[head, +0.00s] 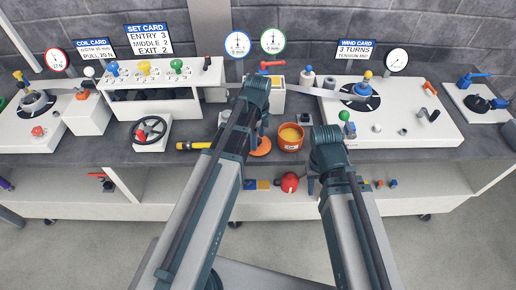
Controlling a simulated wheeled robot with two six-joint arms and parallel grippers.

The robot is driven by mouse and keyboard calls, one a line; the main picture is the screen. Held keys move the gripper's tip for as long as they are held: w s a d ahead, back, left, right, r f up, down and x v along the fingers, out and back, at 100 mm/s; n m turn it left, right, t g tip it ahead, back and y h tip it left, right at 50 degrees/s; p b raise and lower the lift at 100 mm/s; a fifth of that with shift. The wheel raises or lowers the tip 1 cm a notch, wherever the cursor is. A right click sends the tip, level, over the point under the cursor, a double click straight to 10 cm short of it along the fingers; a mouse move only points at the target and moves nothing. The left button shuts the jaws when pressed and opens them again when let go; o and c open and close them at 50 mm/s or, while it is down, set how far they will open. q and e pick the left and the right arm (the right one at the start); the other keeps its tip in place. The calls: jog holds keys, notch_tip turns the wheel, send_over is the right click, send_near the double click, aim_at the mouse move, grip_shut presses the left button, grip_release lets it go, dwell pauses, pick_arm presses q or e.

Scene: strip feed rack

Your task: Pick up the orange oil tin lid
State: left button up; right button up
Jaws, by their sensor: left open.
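The orange oil tin lid (261,147) is a flat disc on the grey bench top, in the middle of the head view. The open orange oil tin (290,143) stands just right of it, with yellow contents showing. My left gripper (262,131) points down at the lid, partly hidden behind my left arm. It is open; whether it touches the lid I cannot tell. My right arm is folded in front of the bench, right of the tin, and its gripper is hidden.
A yellow-black torch (194,145) lies left of the lid. A handwheel block (152,132) stands further left, and the wind plate (395,118) to the right. A white box with a red lever (272,66) stands behind. A red round object (289,182) sits on the lower shelf.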

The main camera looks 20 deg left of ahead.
pick_arm(q)
grip_shut()
jog(key=shift+r, duration=0.1)
dwell(0.3)
